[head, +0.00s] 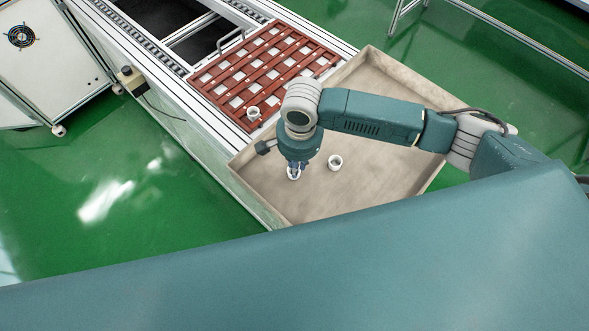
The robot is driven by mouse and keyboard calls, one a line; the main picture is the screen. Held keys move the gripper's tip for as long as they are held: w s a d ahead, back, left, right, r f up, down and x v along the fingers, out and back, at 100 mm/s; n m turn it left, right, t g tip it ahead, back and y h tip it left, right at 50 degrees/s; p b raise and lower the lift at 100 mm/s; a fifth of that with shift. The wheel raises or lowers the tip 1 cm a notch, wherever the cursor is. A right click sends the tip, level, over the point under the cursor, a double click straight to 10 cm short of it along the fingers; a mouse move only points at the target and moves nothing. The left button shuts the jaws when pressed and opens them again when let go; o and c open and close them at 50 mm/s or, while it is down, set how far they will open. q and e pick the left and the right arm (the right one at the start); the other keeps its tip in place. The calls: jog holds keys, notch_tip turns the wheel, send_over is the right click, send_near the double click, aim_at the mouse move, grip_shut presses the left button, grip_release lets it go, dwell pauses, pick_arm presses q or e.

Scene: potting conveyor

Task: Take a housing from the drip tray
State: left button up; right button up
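The drip tray (375,75) is a shallow beige-grey tray with raised walls at centre right. My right gripper (294,170) points down into it, with its fingertips at a small white ring-shaped housing (293,176). The gripper partly covers this housing, and I cannot tell whether the fingers are closed on it. A second white housing (335,162) stands in the tray just to the right, apart from the gripper. My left gripper is out of view.
A red slatted rack (277,64) with a metal handle lies on the conveyor (187,83) behind the tray. Another white housing (253,113) sits on its near edge. A white cabinet (45,55) stands at far left. Green floor is clear at left.

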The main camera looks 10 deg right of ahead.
aim_at(298, 178)
jog(key=shift+w+d+f, duration=0.2)
jog(key=shift+d+f, duration=0.1)
jog(key=shift+f, duration=0.45)
jog(key=f, duration=0.2)
jog(key=f+p, duration=0.1)
jog(key=f, duration=0.1)
jog(key=shift+w+d+f+p, duration=0.2)
jog(key=shift+p, duration=0.1)
jog(key=shift+f, duration=0.3)
grip_shut()
